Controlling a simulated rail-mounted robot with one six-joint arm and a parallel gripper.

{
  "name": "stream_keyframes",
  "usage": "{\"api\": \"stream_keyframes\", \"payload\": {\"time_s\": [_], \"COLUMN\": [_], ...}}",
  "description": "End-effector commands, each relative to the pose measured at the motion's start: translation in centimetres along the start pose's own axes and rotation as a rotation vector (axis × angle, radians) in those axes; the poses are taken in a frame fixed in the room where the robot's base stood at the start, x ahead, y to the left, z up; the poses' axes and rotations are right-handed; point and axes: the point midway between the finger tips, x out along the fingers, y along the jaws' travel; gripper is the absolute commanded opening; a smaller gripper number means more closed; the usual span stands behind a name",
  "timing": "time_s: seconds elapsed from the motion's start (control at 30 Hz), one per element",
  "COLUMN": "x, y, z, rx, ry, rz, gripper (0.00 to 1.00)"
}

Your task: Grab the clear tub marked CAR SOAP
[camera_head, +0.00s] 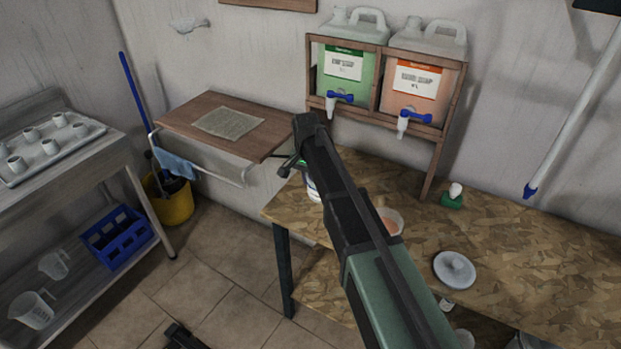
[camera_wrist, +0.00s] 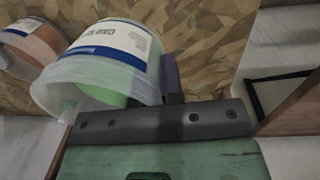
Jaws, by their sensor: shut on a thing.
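The clear tub (camera_wrist: 95,75), with green contents and a white label with a blue band, fills the upper left of the wrist view. Its lettering seems to start with CAR; the rest is hard to read. It appears tilted there. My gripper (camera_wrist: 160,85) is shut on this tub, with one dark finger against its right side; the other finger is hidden. In the head view my arm covers most of the tub, and only a sliver of it (camera_head: 312,190) shows beside the arm, above the left end of the bench.
A tub with orange contents (camera_head: 390,222) stands close by on the chipboard bench (camera_head: 520,250), partly behind my arm. A white lid (camera_head: 455,270) lies to the right. The wooden rack (camera_head: 437,165) with two jugs and taps stands behind. A wooden shelf (camera_head: 180,115) is at left.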

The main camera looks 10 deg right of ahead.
Motion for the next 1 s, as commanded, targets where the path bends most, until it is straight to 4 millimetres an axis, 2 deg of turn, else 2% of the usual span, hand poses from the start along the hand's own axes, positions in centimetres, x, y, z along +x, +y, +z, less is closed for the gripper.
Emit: {"api": "stream_keyframes", "payload": {"time_s": [0.03,0.1,0.3,0.5,0.7,1.0], "x": [-2.0,-3.3,-6.7,-9.3,-10.7,-11.0], "y": [0.1,0.2,0.5,0.7,0.8,0.8], "z": [0.0,0.0,0.0,0.0,0.0,0.0], "rx": [0.000,0.000,0.000,0.000,0.000,0.000], "ry": [0.000,0.000,0.000,0.000,0.000,0.000], "rz": [0.000,0.000,0.000,0.000,0.000,0.000], "gripper": [0.00,0.00,0.00,0.00,0.00,0.00]}}
